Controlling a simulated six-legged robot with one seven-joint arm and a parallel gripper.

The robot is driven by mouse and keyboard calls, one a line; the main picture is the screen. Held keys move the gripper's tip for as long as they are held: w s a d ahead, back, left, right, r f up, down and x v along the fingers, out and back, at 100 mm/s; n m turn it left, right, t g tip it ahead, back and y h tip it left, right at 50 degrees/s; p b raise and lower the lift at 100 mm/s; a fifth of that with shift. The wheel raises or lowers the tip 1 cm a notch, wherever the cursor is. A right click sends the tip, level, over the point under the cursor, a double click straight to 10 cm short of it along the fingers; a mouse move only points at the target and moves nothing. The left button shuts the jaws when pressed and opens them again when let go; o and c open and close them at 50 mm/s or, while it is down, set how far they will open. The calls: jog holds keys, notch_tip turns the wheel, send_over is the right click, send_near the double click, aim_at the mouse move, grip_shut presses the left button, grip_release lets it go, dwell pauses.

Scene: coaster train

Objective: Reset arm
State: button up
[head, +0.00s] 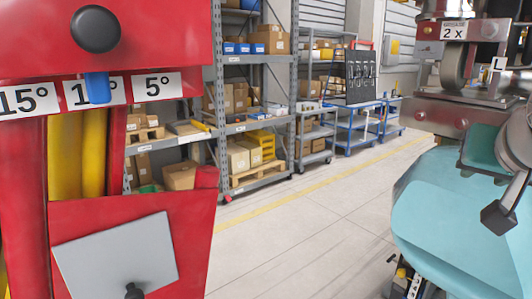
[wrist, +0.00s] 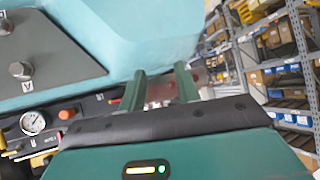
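My gripper (wrist: 160,85) shows in the wrist view as two green fingers standing apart, with nothing visible held between them. Beyond and to the left of them is a large teal body (wrist: 110,30) with a dark panel (wrist: 35,60) carrying bolts. In the head view, a teal coaster car body (head: 455,225) fills the right side, with a metal wheel assembly (head: 455,65) above it and a "2 x" label.
A red rack (head: 190,225) with angle labels, yellow bars (head: 80,150) and a blue tab (head: 98,87) stands close on the left. Shelves (head: 225,130) with boxes and blue carts (head: 355,135) line the back. The floor (head: 300,225) between is clear. A gauge (wrist: 33,122) shows in the wrist view.

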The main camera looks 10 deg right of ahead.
jog(key=a+f+n+g+y, duration=0.1)
jog(key=a+f+n+y, duration=0.2)
jog(key=a+f, duration=0.8)
jog(key=w+a+f+n+g+y, duration=0.1)
jog(key=a+f+n, duration=0.4)
jog(key=a+f, duration=0.6)
notch_tip(320, 180, down, 7)
jog(key=g+y, duration=0.1)
jog(key=y, duration=0.1)
jog(key=shift+a+r+n+y, duration=0.2)
jog(key=shift+a+n+y, duration=0.1)
jog(key=shift+a, duration=0.1)
jog(key=shift+w+d, duration=0.1)
jog(key=shift+d, duration=0.05)
